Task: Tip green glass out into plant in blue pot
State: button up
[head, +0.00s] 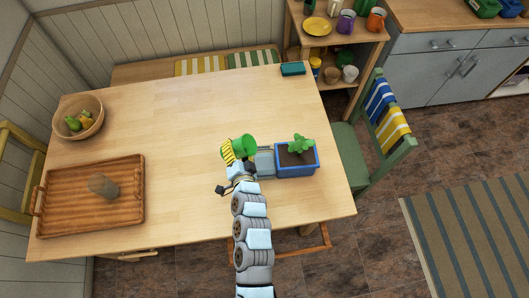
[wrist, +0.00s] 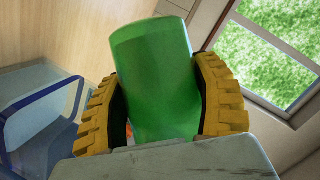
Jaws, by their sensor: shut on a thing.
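My gripper (head: 231,157) is over the table, left of the blue pot (head: 297,174). Its yellow fingers are shut on the green glass (head: 241,146), which is tilted in the head view. In the wrist view the glass (wrist: 155,85) sits between both fingers of my gripper (wrist: 160,105). Whether anything is inside the glass cannot be made out. The glass is apart from the pot, to its left. The blue pot stands on the table near the right edge, with dark soil and a small green plant (head: 301,144).
A wooden tray (head: 135,215) with a greyish glass (head: 102,186) lies at the left. A bowl (head: 91,106) of fruit stands behind it. A teal box (head: 293,69) lies at the back edge. A green chair (head: 374,135) stands at the right. The table's middle is clear.

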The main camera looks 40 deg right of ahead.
jog(key=shift+r, duration=0.1)
dwell(0.3)
jog(key=shift+s+d+r+n+g+p, duration=0.1)
jog(key=shift+r+n+g+p, duration=0.25)
jog(key=shift+p, duration=0.55)
jog(key=r+n+p, duration=0.1)
jog(key=p, duration=0.3)
jog(key=shift+s+d+r+g, duration=0.1)
jog(key=shift+r+g, duration=0.05)
jog(key=shift+g, duration=0.1)
jog(key=shift+r+n+h+p, duration=0.15)
jog(key=shift+n+h+p, duration=0.15)
jog(key=shift+p, duration=0.35)
jog(key=shift+s+d, duration=0.1)
